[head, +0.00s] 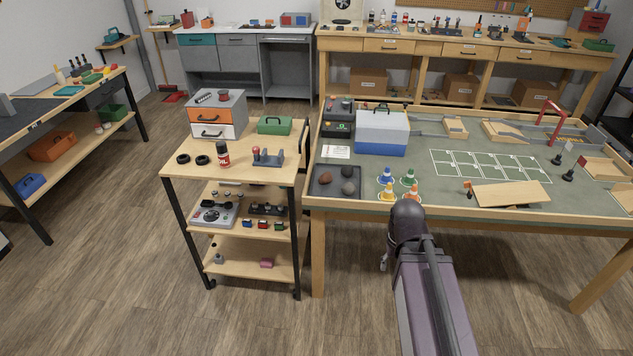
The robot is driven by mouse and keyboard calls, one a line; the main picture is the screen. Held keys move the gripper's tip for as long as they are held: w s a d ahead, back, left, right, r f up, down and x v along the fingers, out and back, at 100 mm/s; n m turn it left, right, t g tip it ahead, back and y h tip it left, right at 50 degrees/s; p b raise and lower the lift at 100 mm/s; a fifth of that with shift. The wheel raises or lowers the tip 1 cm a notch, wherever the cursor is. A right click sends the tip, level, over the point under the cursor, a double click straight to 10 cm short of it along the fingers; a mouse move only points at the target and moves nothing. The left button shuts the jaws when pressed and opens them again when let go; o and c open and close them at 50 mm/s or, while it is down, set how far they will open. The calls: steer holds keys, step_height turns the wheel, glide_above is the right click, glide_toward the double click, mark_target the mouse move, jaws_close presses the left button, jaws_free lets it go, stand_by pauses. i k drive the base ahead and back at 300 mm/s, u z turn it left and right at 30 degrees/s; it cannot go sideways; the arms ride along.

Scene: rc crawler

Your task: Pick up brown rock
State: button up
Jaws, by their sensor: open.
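The brown rock (326,177) lies in a dark shallow tray (319,192) at the front left corner of the large table. Two grey rocks, one towards the back (347,171) and one towards the front (348,188), lie to its right in the same tray. My gripper (384,263) shows only as a small grey part below the table's front edge, left of my arm, and the rest is hidden. It is open, apart from the rock, lower and to its right.
Traffic cones (387,193) stand right of the tray. A blue and white cooler box (381,134) and a white card (336,152) are behind it. A wooden cart (180,162) stands close on the left. A wooden ramp (511,194) lies at the table's front right.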

mark_target(326, 177)
steer(key=z, duration=0.1)
steer(key=i, duration=0.95)
steer(key=u, duration=0.05)
